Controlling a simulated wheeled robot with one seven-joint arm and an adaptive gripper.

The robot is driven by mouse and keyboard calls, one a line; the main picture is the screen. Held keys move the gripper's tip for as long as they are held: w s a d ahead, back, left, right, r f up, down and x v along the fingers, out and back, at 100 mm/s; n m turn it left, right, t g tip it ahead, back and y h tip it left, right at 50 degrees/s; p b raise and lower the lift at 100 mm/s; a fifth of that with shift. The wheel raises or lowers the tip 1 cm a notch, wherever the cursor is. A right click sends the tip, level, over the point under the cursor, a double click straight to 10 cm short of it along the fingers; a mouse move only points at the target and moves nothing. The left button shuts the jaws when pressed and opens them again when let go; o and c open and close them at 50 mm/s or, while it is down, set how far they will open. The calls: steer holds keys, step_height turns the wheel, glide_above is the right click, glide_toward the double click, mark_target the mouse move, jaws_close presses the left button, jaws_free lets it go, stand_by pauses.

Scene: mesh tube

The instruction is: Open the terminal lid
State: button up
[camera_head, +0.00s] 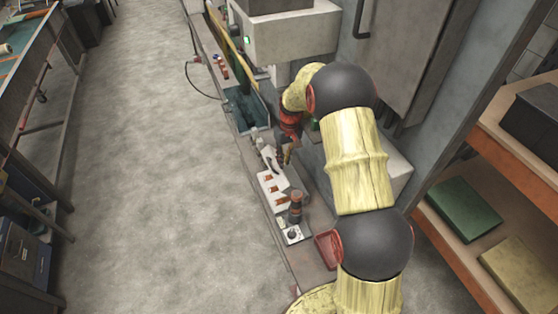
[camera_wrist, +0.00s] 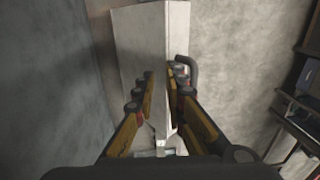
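A white block with several orange-brown slots (camera_head: 271,188), which may be the terminal, sits on the narrow bench in the head view. I cannot make out which part is its lid, or whether it is open. My gripper (camera_head: 287,158) is at the block's far end, low beside the bench, partly hidden by my arm. In the wrist view my gripper's two fingers (camera_wrist: 161,80) stand apart with an empty gap between them. A pale box-shaped cabinet (camera_wrist: 140,40) lies beyond them. The terminal cannot be made out there.
A knob panel (camera_head: 292,234) and a red tray (camera_head: 327,250) lie at the bench's near end. A blue-grey bin (camera_head: 246,108) stands farther along. A pale machine housing (camera_head: 290,38) and an orange shelf (camera_head: 470,240) flank my arm.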

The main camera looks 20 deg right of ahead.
steer(key=shift+s+a+r, duration=0.1)
steer(key=shift+s+a, duration=0.05)
steer(key=shift+a, duration=0.1)
steer(key=shift+w+a+f, duration=0.1)
steer(key=shift+w+f, duration=0.15)
steer(key=shift+w, duration=0.25)
steer(key=shift+s+r, duration=0.1)
steer(key=shift+r, duration=0.5)
steer(key=shift+d+r, duration=0.2)
steer(key=shift+r, duration=1.35)
steer(key=shift+d+r, duration=0.15)
steer(key=shift+r, duration=1.35)
steer(key=shift+c, duration=0.4)
